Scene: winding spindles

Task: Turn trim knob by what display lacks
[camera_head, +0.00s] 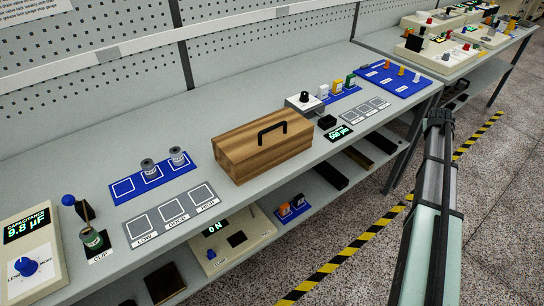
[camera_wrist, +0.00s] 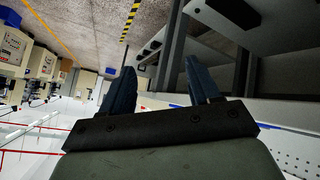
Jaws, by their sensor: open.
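A small white box with a black knob (camera_head: 304,97) stands at the back edge of the bench, right of the wooden box. A small dark display (camera_head: 339,132) with green characters lies in front of it; its characters are too small to read surely. At the far left, a cream capacitance meter (camera_head: 45,285) has a display (camera_head: 27,225) reading 9.8 µF and a blue knob (camera_head: 27,267). I cannot tell which knob is the trim knob. My gripper (camera_wrist: 160,82) is open and empty in the wrist view, away from both knobs. My arm hangs at the right in the head view.
A wooden box (camera_head: 262,150) with a black handle stands mid-bench. A blue tray (camera_head: 125,190) holds two grey cylinders; a grey LOW/GOOD/HIGH card (camera_head: 170,216) lies in front. Blue trays (camera_head: 400,88) with small parts stand right. A shelf runs below.

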